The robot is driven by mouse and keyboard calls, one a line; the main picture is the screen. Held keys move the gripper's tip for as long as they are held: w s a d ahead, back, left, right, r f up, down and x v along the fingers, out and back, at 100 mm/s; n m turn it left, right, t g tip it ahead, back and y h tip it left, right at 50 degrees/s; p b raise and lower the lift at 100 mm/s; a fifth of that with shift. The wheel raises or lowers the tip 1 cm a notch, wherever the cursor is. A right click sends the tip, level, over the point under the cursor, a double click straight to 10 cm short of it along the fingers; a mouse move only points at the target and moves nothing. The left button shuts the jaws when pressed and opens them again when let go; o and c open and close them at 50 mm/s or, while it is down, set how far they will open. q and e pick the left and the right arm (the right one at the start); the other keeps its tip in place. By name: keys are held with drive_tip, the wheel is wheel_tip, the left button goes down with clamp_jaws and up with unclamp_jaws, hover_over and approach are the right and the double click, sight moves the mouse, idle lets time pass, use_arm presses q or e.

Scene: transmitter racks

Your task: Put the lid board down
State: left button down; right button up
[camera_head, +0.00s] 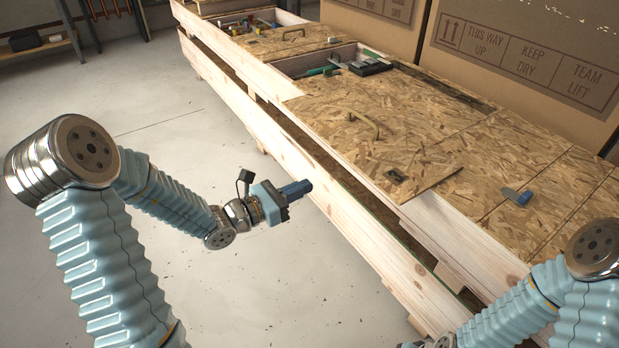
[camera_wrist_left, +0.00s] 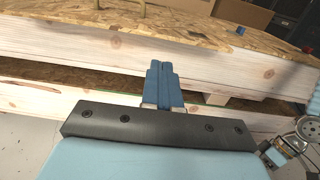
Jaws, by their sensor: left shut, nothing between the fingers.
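The lid board (camera_head: 420,115), a flaky wood-chip panel with a yellowish handle (camera_head: 365,122), lies on top of the long pale wooden crate. Its near right corner sits askew over the neighbouring panel; I cannot tell whether it is fully seated. It also shows along the top of the left wrist view (camera_wrist_left: 90,27). My left gripper (camera_head: 307,187) is in front of the crate's side, below the lid's level and apart from it. Its blue fingers (camera_wrist_left: 163,80) are together with nothing between them. My right arm enters at lower right; its fingers do not show.
The crate's front wall (camera_head: 330,165) runs diagonally across the view. An open compartment holding tools (camera_head: 370,67) lies beyond the lid. A blue-handled scraper (camera_head: 523,197) rests on the right panels. Large cartons (camera_head: 530,45) stand behind.

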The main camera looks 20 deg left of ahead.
use_arm(q)
drive_tip(key=p, duration=0.1)
approach(368, 158)
drive_tip(key=shift+x, duration=1.1)
drive_tip(key=shift+f, duration=0.1)
use_arm(e)
drive_tip(key=shift+r, duration=0.6)
use_arm(q)
drive_tip(key=b+x, duration=0.1)
drive_tip(key=x, duration=0.6)
drive_tip(key=shift+w+d, duration=0.2)
drive_tip(key=shift+w, duration=0.15)
use_arm(e)
drive_tip(key=shift+w+d+f, duration=0.6)
drive_tip(key=shift+w+f, duration=0.15)
drive_tip(key=shift+f, duration=0.05)
